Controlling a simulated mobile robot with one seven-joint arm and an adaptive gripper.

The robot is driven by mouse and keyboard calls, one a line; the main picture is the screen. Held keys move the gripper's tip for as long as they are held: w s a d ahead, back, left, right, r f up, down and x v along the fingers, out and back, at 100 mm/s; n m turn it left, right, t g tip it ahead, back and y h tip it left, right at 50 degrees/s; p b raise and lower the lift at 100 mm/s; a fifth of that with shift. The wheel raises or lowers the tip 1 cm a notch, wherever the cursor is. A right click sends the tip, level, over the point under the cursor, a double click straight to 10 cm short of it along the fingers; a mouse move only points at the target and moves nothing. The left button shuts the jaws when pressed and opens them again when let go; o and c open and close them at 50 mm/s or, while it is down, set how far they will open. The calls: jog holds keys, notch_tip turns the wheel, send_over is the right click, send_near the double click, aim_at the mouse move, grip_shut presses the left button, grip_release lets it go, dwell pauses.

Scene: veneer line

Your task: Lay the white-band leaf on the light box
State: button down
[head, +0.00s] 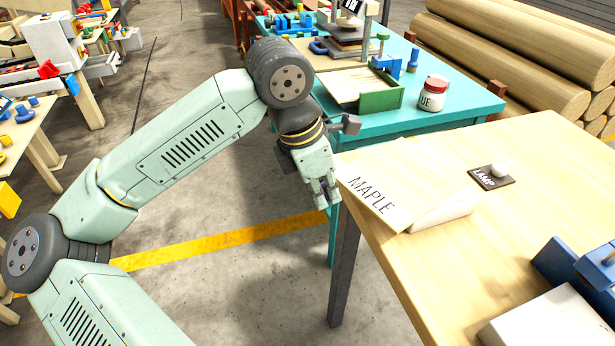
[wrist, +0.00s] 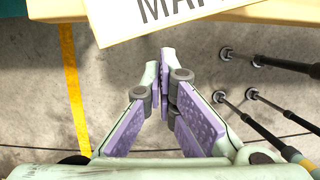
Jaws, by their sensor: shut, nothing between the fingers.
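My gripper (head: 326,197) hangs just off the left edge of the wooden table, beside the MAPLE card. In the wrist view my gripper (wrist: 167,62) has its fingers together at the tips, with nothing between them. Bare floor lies below it. I cannot pick out a leaf with a white band in either view. No light box is clearly identifiable. A dark plate marked LAMP (head: 482,181) with a pale knob lies on the wooden table. A pale flat-topped block (head: 548,318), cut off by the frame, is at the lower right and may be the light box.
The white MAPLE card (head: 371,197) overhangs the wooden table's (head: 430,255) left corner; it also shows in the wrist view (wrist: 150,18). A blue fixture (head: 575,268) stands at right. The teal bench (head: 455,107) behind holds a green-ended tray (head: 383,100) and a glue jar (head: 432,95).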

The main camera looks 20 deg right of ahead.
aim_at(356, 186)
jog(key=shift+d, duration=0.7)
jog(key=d+b, duration=0.3)
jog(key=d, duration=0.1)
jog(key=shift+w+f, duration=0.1)
jog(key=shift+f, duration=0.15)
jog(key=shift+d+r, duration=0.2)
jog(key=shift+d, duration=0.2)
jog(key=shift+a, duration=0.15)
